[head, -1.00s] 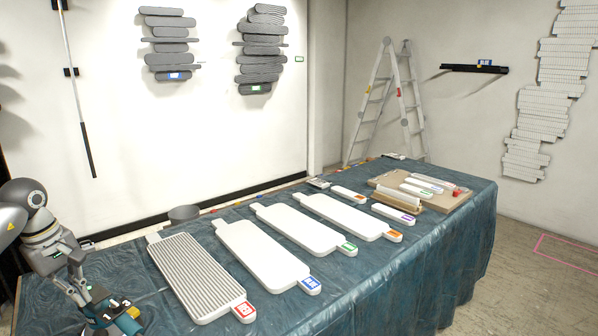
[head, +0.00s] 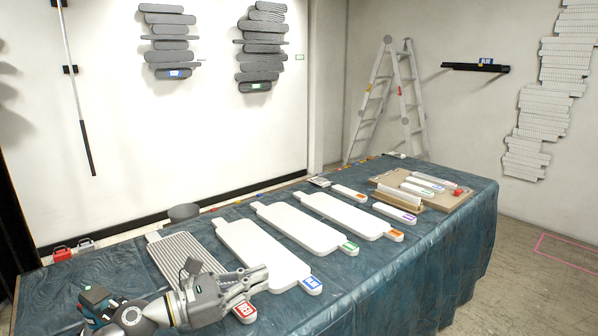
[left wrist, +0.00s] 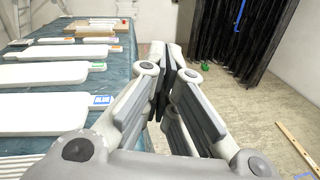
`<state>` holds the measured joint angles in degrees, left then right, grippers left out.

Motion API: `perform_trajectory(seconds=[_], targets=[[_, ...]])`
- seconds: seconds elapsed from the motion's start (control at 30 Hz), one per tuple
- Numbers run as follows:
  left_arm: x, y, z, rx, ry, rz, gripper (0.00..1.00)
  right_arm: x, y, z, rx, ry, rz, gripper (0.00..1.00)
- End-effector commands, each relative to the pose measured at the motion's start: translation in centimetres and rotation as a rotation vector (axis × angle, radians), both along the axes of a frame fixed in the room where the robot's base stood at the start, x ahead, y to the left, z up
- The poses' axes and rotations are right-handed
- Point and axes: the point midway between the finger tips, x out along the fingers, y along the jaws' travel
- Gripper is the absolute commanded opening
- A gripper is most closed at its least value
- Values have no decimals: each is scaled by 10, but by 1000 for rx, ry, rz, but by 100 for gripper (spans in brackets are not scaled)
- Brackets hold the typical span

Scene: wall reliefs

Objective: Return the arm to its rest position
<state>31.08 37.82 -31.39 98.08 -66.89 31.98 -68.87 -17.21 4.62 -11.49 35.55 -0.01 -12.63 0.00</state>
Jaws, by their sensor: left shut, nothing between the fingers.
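My left arm comes in at the lower left of the head view and reaches right over the near part of the table. Its grey gripper (head: 258,279) is shut and empty, above the ribbed white panel (head: 168,250) and the near end of the plain white panel with a blue label (head: 258,252). It hides part of the ribbed panel, whose red label shows just below the fingers. In the left wrist view, the closed fingers (left wrist: 167,72) point away with nothing between them. My right gripper is not in view.
The table's blue cloth (head: 420,300) is bare at the front right. More white panels (head: 297,228) lie behind the gripper, with a brown board (head: 455,201) at the far end. A red box (head: 62,253) stands at the left edge.

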Motion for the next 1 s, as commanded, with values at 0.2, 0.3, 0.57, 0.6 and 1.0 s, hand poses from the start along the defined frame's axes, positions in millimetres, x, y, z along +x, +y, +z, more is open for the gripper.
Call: perform_trajectory(seconds=[0.2, 0.3, 0.57, 0.6, 1.0], targets=[[-7, 15, 20, -677, 367, 226, 0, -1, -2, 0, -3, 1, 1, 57], [-10, 41, 8, -976, 560, 345, 0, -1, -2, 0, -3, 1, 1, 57], [-53, 114, -89, -1715, 1068, 733, 0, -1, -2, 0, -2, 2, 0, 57], [-67, 122, -110, -1819, 1141, 808, 0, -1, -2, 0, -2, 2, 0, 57], [-246, 134, -247, 2181, -1354, -1367, 0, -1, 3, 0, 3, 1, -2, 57]])
